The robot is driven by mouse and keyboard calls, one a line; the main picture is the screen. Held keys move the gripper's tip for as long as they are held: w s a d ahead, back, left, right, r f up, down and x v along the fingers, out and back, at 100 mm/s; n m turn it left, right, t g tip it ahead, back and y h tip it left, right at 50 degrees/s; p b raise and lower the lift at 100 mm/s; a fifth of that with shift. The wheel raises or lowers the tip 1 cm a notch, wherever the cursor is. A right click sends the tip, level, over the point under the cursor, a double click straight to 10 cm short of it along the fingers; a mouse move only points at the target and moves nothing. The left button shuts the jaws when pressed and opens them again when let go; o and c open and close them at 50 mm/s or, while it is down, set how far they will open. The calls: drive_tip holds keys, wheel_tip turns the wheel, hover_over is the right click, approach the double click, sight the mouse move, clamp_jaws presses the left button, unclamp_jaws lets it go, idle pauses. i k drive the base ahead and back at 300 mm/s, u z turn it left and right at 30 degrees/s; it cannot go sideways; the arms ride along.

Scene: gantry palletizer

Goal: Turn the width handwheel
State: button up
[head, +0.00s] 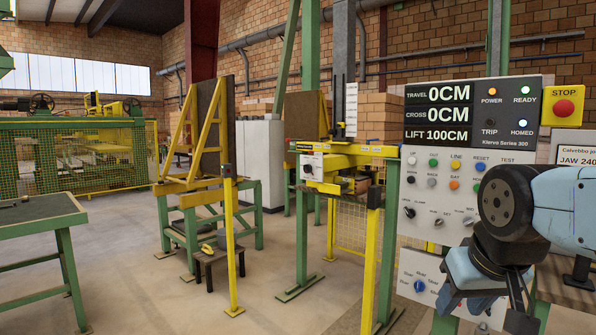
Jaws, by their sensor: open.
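I cannot make out for certain which part is the width handwheel. A white box with a small dark knob (308,169) sits on the yellow gantry beam in the middle of the head view. Dark spoked wheels (41,102) stand on the green machine far left. My gripper (482,308) hangs at the lower right, in front of the control panel, pointing down. Its dark fingers are apart and I see nothing between them. It is well to the right of the knob and the wheels, touching neither. My arm hides part of the panel.
The control panel (428,210) has displays, lamps and several knobs, with a yellow stop box (562,106) beside it. A yellow post (235,250), a green bench (30,220) and a dark stool (220,262) stand left. Concrete floor (150,270) is clear between them.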

sight(307, 169)
drive_tip(key=i, duration=0.9)
drive_tip(key=z, duration=0.05)
